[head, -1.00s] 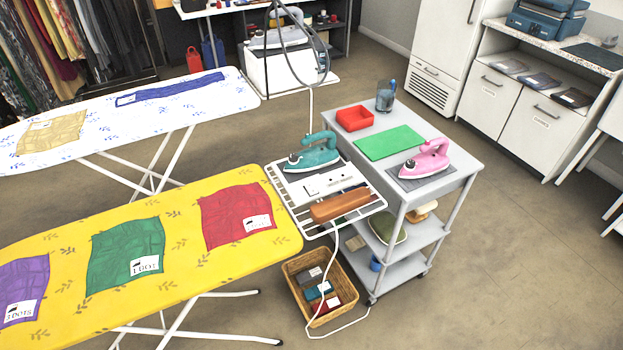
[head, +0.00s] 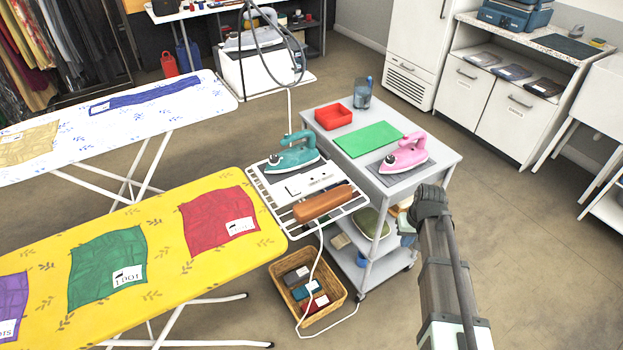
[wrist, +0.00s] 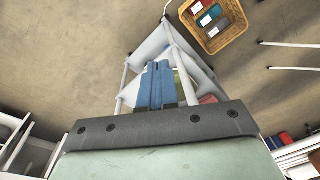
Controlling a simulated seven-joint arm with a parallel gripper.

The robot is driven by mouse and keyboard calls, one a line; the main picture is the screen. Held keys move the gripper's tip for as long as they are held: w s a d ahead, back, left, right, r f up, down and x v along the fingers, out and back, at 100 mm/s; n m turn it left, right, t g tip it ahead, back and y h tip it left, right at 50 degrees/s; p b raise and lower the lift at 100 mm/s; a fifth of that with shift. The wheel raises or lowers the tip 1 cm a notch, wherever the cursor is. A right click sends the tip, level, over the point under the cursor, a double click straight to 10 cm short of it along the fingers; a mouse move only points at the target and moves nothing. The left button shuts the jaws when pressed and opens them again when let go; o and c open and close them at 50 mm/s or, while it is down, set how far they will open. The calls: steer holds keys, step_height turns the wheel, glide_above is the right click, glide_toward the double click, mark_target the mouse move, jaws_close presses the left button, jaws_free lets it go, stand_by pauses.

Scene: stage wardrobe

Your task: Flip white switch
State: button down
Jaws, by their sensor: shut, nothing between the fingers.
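A white power strip (head: 309,181) with small dark marks lies on the white wire rack (head: 268,192) at the end of the yellow ironing board. It sits between the teal iron (head: 293,157) and a brown wooden block (head: 322,204). The white switch is too small to make out on it. My gripper (wrist: 157,66) shows in the wrist view as two blue fingers, shut together and empty, with the trolley beyond them. The power strip cannot be made out in that view. In the head view only my arm shows at lower right, and the fingers cannot be made out.
The grey trolley (head: 440,153) holds a pink iron (head: 405,155), a green mat (head: 367,139), a red tray (head: 333,116) and a cup (head: 362,92). A wicker basket (head: 335,293) stands on the floor below the rack, beside a white cable. The yellow ironing board (head: 160,290) is at left.

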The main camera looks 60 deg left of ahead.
steer(key=s+a+r+n, duration=0.1)
steer(key=s+a+r, duration=0.1)
steer(key=a+r, duration=0.2)
steer(key=s+a+r+n+y, duration=0.1)
steer(key=s+a+r, duration=0.2)
steer(key=a+r, duration=0.2)
steer(key=s+a+r, duration=0.3)
steer(key=a+r, duration=0.1)
steer(key=a, duration=0.2)
steer(key=shift+r+n+y, duration=0.3)
steer(key=shift+r+n, duration=0.05)
steer(key=shift+n, duration=0.05)
steer(key=shift+n+y, duration=0.4)
steer(key=shift+n, duration=0.5)
steer(key=s+a+r, duration=0.2)
steer(key=s+r, duration=0.1)
steer(key=s+a+r, duration=0.3)
steer(key=shift+s+a+r, duration=0.1)
steer(key=shift+s+a, duration=0.05)
steer(key=shift+a, duration=0.05)
steer(key=n, duration=0.2)
glide_toward(290, 185)
steer(key=shift+y, duration=0.3)
steer(key=x, duration=0.5)
steer(key=shift+f, duration=0.85)
steer(key=shift+a, duration=0.1)
